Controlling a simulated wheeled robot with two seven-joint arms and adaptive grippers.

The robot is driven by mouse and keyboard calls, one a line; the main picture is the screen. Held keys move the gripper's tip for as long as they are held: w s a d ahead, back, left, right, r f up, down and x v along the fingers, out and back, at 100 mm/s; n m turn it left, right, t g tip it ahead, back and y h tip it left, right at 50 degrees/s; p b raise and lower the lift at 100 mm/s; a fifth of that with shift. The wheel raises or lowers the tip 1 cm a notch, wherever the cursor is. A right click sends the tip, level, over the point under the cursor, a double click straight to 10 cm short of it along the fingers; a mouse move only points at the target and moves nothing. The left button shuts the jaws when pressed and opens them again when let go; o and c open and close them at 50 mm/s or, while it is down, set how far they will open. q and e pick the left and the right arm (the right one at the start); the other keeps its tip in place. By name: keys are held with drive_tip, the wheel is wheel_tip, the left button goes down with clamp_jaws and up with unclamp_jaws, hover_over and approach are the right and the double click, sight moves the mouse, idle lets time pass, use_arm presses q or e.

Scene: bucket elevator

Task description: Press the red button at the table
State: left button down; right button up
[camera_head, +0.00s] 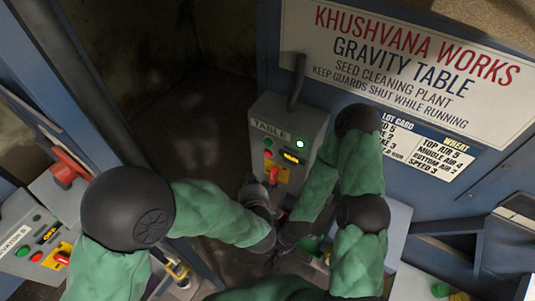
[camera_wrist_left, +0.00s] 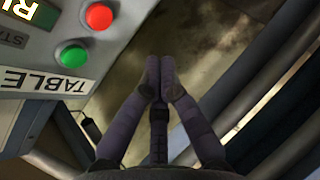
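The grey control box (camera_head: 262,117) labelled TABLE stands at the middle of the head view. It has a red button (camera_head: 268,154) below a green button (camera_head: 268,141). In the left wrist view, the red button (camera_wrist_left: 99,17) and the green button (camera_wrist_left: 74,55) lie left of my left gripper (camera_wrist_left: 160,62). Its fingers are together and hold nothing visible, apart from the red button. In the head view my left gripper (camera_head: 252,184) is just below and left of the box. My right gripper (camera_head: 280,247) is lower, partly hidden by my arm, and its finger state is unclear.
A red switch (camera_head: 273,174) on a yellow plate is low on the box, and a lit green lamp (camera_head: 300,144) is above. Another panel (camera_head: 18,212) with buttons and a red lever (camera_head: 68,165) are at left. A blue machine wall (camera_head: 400,190) stands at right.

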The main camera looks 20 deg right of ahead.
sight(268, 154)
use_arm(q)
drive_tip(key=w+d, duration=0.5)
idle(0.3)
drive_tip(key=shift+w+d, duration=0.15)
idle(1.3)
drive_tip(key=shift+w+d, duration=0.2)
drive_tip(key=shift+w+d+b, duration=0.3)
drive_tip(key=shift+b, duration=0.1)
idle(1.1)
drive_tip(key=shift+s+a, duration=0.6)
drive_tip(key=shift+s, duration=0.1)
